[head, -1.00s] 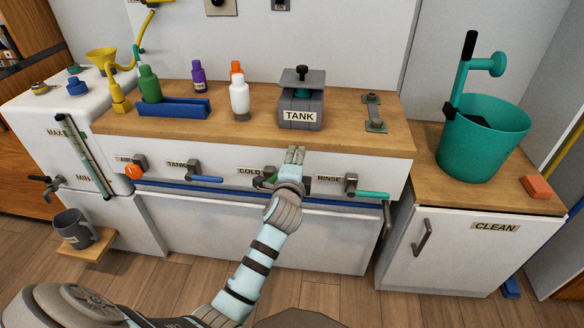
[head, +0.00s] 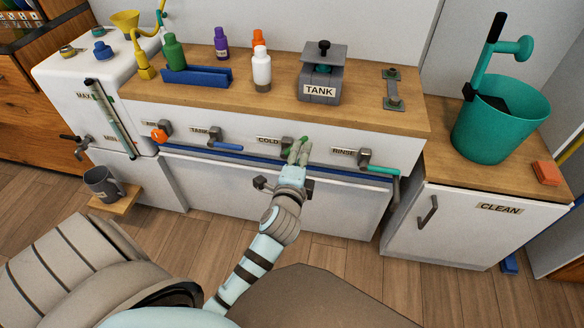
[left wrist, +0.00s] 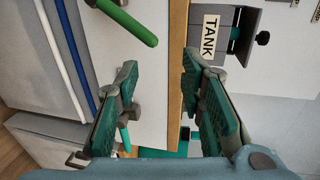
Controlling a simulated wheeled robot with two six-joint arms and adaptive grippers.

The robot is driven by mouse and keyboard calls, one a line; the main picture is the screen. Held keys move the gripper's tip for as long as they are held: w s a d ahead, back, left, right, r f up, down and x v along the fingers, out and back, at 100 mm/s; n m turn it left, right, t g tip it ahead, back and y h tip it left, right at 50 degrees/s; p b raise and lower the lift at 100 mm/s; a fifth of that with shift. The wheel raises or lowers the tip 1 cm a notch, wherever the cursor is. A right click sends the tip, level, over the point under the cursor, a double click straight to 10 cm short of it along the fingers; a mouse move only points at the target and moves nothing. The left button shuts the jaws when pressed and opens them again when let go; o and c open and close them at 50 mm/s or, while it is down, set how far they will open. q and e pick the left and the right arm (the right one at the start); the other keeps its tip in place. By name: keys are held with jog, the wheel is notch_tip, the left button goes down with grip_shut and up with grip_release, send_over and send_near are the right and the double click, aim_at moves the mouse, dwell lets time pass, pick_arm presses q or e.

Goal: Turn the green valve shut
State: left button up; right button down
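The green valve handle (head: 305,141) is on the valve marked COLD on the white front panel, mostly hidden behind my gripper in the head view. In the left wrist view the green handle (left wrist: 127,21) is a rod beyond the fingertips, toward the top left, and not between the fingers. My left gripper (head: 298,150) is in front of the panel close to this valve. In the left wrist view my left gripper (left wrist: 160,68) is open and empty, its two green-padded fingers well apart. My right gripper is not in view.
A teal-handled valve (head: 378,168) marked RINSE is to the right; a blue-handled valve (head: 223,144) and an orange knob (head: 159,136) are to the left. A blue rail (head: 240,157) runs below. The TANK box (head: 322,85) stands on the wooden counter above.

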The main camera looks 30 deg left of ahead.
pick_arm(q)
jog(key=s+d+p, duration=0.1)
jog(key=s, duration=0.5)
jog(key=shift+d+r+p, duration=0.2)
jog(key=shift+r+p, duration=0.2)
